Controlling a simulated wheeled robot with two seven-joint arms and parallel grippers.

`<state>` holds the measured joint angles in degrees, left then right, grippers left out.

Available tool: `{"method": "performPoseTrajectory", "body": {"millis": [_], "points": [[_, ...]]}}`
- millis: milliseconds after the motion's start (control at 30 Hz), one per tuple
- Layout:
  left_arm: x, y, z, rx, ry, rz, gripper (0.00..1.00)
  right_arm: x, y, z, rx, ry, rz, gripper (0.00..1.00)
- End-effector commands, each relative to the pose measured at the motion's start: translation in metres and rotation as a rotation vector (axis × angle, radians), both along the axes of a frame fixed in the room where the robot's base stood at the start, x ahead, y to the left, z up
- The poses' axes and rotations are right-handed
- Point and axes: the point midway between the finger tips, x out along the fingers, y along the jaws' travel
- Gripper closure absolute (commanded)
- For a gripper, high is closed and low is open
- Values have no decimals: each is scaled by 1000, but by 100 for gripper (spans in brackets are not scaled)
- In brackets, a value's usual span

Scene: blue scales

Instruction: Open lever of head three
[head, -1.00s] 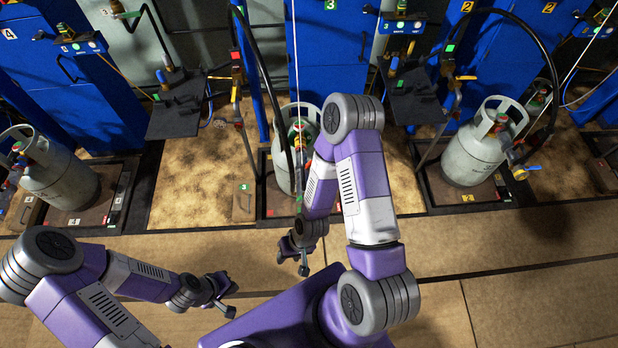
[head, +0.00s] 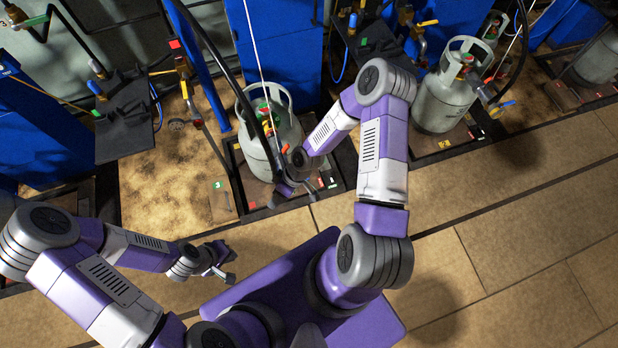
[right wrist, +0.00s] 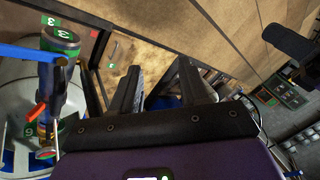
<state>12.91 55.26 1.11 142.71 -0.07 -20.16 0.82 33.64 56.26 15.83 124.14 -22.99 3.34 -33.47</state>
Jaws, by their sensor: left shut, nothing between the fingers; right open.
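The gas cylinder of station three (head: 253,148) is pale grey with a handle ring, standing on its scale in the head view. Its filling head (right wrist: 62,75), with a green "3" cap, shows at the left of the right wrist view. A blue lever (right wrist: 18,52) sticks out to the left of that head, and a small orange-red part (right wrist: 37,112) sits lower down. My right gripper (head: 312,192) is beside the cylinder in the head view. Its fingers (right wrist: 160,90) are apart and empty, to the right of the head. My left gripper (head: 222,266) is shut and empty over the floor.
A green "3" plate (head: 219,200) lies on the floor left of the scale. A black shelf (head: 124,118) stands at the left. Another grey cylinder (head: 440,100) stands at the right. A dark hose and a thin cable run down to cylinder three. The tiled floor at the lower right is clear.

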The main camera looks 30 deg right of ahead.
Motion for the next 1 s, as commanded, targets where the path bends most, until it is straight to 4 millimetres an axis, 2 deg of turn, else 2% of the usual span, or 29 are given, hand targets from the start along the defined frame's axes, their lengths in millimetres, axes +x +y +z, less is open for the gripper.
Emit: {"method": "performPoseTrajectory", "body": {"millis": [33,133,200,300,400,533,800,1000], "points": [[0,0,-19,0,0,0,100,18,-23,-21,-9,-82,96,55],[0,0,-35,0,0,0,100,42,-71,-39,-60,-230,319,55],[0,0,-44,0,0,0,100,52,-105,-48,-108,-301,445,55],[0,0,-52,0,0,-1,100,59,-145,-57,-170,-361,578,55],[0,0,-55,0,0,-1,100,62,-168,-62,-206,-387,656,55],[0,0,-58,0,0,-1,100,63,-172,-71,-218,-395,689,55],[0,0,-70,0,0,-1,100,66,-155,-111,-217,-395,688,55],[0,0,-75,0,0,-1,100,68,-147,-128,-217,-394,686,55]]}}
